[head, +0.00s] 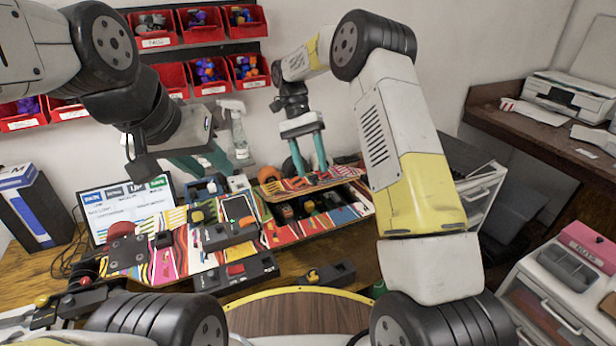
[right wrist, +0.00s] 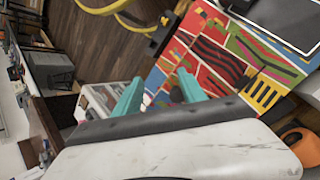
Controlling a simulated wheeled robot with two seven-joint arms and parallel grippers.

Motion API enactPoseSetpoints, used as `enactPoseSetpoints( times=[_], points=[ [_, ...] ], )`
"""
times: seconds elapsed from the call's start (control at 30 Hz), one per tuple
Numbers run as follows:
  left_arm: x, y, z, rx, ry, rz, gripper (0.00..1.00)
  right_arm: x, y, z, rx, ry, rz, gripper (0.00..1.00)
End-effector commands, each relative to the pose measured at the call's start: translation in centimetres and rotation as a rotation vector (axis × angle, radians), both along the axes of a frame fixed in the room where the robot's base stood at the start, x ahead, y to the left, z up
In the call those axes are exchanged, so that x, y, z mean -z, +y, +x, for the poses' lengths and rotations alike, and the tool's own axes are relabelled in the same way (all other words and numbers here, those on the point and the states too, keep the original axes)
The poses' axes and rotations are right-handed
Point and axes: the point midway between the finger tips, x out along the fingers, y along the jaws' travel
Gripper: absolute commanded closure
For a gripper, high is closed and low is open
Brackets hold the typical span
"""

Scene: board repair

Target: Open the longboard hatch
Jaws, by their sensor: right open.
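The longboard (head: 192,262), with a multicoloured striped deck, lies across the workbench in the head view. Its hatch (head: 312,182) is a thin panel that stands raised and tilted at the back of a dark compartment (head: 318,207). Small parts show inside the compartment. My right gripper (head: 308,170) is above the hatch with its teal fingers apart, pointing down. In the right wrist view its fingers (right wrist: 158,92) are apart, with a patterned board surface (right wrist: 205,50) beyond them. My left gripper (head: 200,163) is above the board's back edge, left of the hatch; its finger gap is unclear.
A screen (head: 125,208) stands at the back left and a spray bottle (head: 236,130) behind the board. Dark modules (head: 236,272) lie along the board's front. Red bins (head: 207,77) hang on the wall.

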Motion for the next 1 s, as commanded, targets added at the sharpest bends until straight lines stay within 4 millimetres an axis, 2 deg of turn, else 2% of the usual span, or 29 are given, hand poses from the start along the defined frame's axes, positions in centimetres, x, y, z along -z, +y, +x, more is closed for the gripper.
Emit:
enactPoseSetpoints(
  times=[0.5, 0.7, 1.0],
  points=[
    [0.0, 0.0, 0.0, 0.000, 0.000, 0.000, 0.64, -1.0, 0.6, -10.5, -0.001, 0.000, -0.002, 0.52],
    [0.0, 0.0, 0.0, 0.000, 0.000, 0.000, 0.64, -1.2, 0.8, -12.5, 0.000, -0.001, 0.000, 0.52],
    [0.0, 0.0, 0.0, 0.000, 0.000, 0.000, 0.64, -1.2, 0.8, -12.8, 0.000, 0.000, -0.001, 0.52]
  ],
)
